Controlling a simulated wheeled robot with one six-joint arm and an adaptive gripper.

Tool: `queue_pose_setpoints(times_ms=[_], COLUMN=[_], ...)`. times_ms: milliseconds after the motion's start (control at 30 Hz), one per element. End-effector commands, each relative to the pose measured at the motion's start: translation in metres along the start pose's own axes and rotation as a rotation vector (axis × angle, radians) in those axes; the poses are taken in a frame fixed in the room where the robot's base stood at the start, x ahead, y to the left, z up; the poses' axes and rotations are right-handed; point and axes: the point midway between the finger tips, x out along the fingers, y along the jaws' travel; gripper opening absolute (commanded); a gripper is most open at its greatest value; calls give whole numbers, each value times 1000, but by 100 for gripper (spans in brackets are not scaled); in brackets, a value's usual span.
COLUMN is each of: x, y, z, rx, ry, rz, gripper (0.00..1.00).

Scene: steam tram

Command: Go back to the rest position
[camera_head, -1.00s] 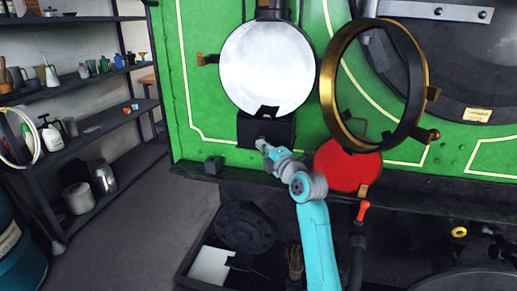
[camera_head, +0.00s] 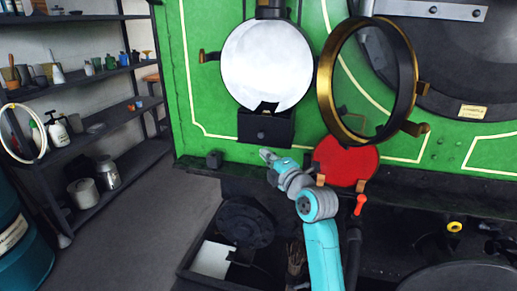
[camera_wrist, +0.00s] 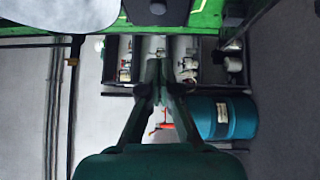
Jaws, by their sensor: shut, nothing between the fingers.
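My gripper (camera_head: 268,157) is shut and empty at the end of my blue-grey arm. It is just below and right of the black drawer-like box (camera_head: 265,131) under the round white lamp face (camera_head: 267,66), apart from it in the picture. In the wrist view, the dark fingers of my gripper (camera_wrist: 161,82) come together with nothing seen between them. The brass-rimmed glass ring (camera_head: 326,92) stands swung out to the right of the lamp face. A red disc (camera_head: 345,160) stands behind and right of my arm.
The green tram front (camera_head: 205,100) is close ahead, with a dark ledge (camera_head: 430,184) along its bottom. A dark shelf rack (camera_head: 100,133) with bottles and cans stands left. A teal drum (camera_head: 25,255) is at lower left. Grey floor between them is clear.

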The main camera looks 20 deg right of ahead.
Motion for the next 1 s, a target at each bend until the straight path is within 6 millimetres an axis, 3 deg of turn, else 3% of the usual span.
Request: queue_pose_setpoints(times_ms=[233,567,667,767,1000], x=[-37,-48,-54,-67,-121], y=[-1,-4,-18,-46,-125], z=[0,-2,-5,-12,-35], rx=[1,7,42,115,349], ry=[1,1,-6,-20,-76], rz=[-2,-4,-12,-27,-62], gripper=[0,0,0,0,0])
